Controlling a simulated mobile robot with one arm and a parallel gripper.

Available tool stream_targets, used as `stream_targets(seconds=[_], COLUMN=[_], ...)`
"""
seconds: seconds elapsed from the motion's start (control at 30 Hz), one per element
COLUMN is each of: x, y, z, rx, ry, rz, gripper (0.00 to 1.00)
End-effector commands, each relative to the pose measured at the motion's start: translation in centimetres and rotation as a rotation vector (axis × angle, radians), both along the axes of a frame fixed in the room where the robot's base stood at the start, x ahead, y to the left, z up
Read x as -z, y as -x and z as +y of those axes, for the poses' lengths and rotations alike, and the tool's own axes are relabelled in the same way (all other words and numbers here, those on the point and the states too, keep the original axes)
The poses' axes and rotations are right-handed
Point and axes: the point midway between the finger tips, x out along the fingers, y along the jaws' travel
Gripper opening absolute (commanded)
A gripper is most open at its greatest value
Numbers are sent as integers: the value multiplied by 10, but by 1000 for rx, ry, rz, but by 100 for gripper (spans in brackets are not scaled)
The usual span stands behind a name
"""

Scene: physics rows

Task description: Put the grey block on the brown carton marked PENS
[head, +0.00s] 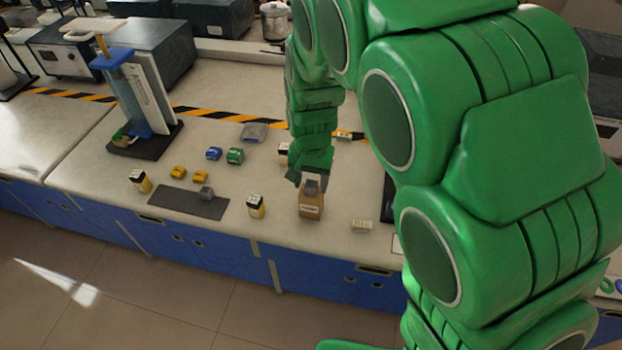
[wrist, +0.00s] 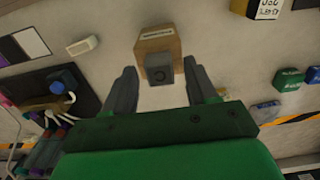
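A brown carton (head: 311,208) with a pale label stands upright near the bench's front edge; its lettering is too small to read. It also shows in the wrist view (wrist: 152,40). A grey block (head: 312,187) appears to rest on top of the carton, and in the wrist view the block (wrist: 159,71) overlaps the carton's near part. My gripper (wrist: 160,78) is open, with one finger on each side of the block and a visible gap to both. In the head view my gripper (head: 311,178) is just above the carton, partly hiding the block.
Another grey block (head: 206,193) sits on a dark mat (head: 180,201). A pale block (head: 361,226) lies right of the brown carton.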

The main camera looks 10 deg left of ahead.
Motion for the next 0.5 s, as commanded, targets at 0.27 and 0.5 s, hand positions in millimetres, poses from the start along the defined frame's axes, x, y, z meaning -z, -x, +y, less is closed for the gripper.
stream_targets(seconds=[0.27,0.5], x=[-3,-34], y=[0,-1], z=[0,0], rx=[0,1], ry=[0,-3], rz=[0,-6], gripper=[57,57])
